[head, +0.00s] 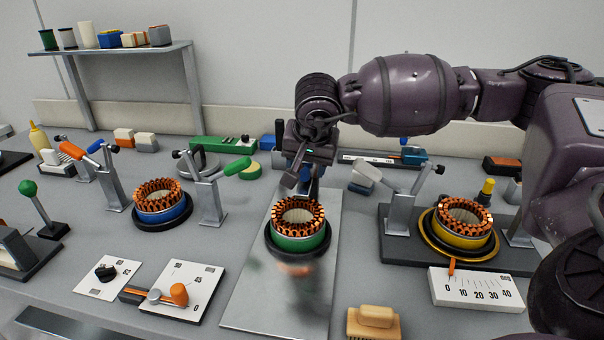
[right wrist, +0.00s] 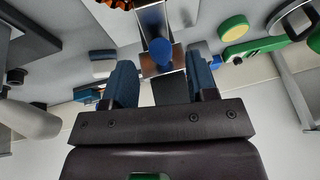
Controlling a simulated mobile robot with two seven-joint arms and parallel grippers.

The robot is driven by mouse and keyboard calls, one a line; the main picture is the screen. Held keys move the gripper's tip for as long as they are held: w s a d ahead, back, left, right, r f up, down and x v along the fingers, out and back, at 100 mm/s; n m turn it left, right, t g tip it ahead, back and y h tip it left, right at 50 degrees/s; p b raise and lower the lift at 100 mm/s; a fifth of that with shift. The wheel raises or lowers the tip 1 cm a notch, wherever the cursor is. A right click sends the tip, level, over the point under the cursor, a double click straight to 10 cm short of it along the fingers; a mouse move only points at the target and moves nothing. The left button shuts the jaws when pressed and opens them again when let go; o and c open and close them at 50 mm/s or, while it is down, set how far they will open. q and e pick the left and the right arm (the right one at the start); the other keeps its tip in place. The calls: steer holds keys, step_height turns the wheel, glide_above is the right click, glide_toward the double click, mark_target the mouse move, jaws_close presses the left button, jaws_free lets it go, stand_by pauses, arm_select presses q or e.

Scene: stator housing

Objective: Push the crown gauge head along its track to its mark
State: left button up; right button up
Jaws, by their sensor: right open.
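My right gripper (head: 300,182) is open, pointing down just behind the green stator (head: 298,243) on the metal plate (head: 245,300). In the right wrist view its two blue fingers (right wrist: 160,68) stand apart, one on each side of the knob as seen there. Whether they touch it cannot be told. In the head view the gripper hides this spot. My left gripper is not in view.
A blue stator (head: 162,208) stands left and a yellow one (head: 460,238) right, each near upright clamp posts. A long rail with a blue block (head: 413,155) lies behind.

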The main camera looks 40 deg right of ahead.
mark_target(304, 178)
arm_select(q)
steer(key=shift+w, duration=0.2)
arm_select(e)
steer(key=shift+x, duration=1.45)
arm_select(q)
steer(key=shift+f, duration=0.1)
